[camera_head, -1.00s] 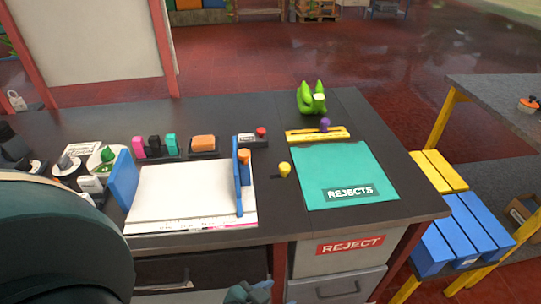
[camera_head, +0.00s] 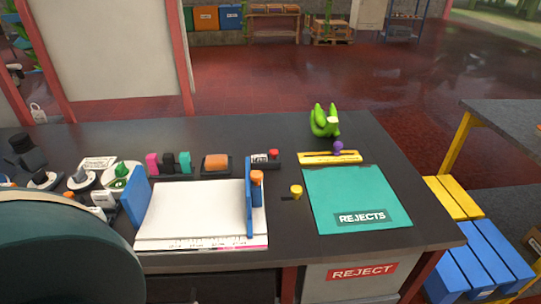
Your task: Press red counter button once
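A small red button (camera_head: 274,153) sits on top of the right end of a dark counter box (camera_head: 260,162) with a white display. The box stands near the middle of the dark desk, behind the blue upright plate and left of the yellow tray. Nothing touches the button. Neither of my grippers shows in the head view. A large dark rounded part of mine covers the lower left corner.
White papers (camera_head: 190,215) lie between blue uprights (camera_head: 249,208). A yellow knob (camera_head: 296,191), a teal REJECTS mat (camera_head: 345,190), a yellow tray (camera_head: 330,158) and a green figure (camera_head: 324,122) are to the right. Stamps crowd the left. Blue slats (camera_head: 480,255) stand beyond the desk's right edge.

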